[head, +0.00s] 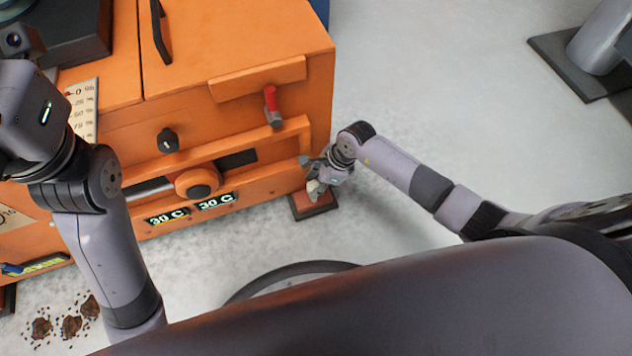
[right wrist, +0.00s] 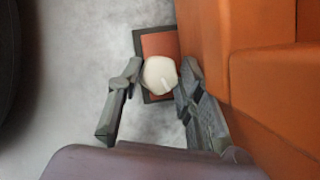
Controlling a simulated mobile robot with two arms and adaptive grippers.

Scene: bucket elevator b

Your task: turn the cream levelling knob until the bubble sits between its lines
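The cream levelling knob (right wrist: 159,73) is a round, pale knob with a faint mark on its top, above a dark-edged reddish foot plate. It also shows in the head view (head: 314,187), low by the orange machine's right corner. My right gripper (right wrist: 160,72) comes down over it, with one fingertip close against each side. It looks shut on the knob, though the contact faces are partly hidden. A bubble level (head: 38,265) with a yellow-green vial is at the machine's lower left; the bubble is too small to read. My left arm is at the left; its gripper fingers are not visible.
The orange machine (head: 270,40) fills the upper left, with a red-handled lever (head: 271,103), a black knob (head: 168,139) and two "30 C" displays (head: 215,202). Brown clumps (head: 71,326) lie on the floor.

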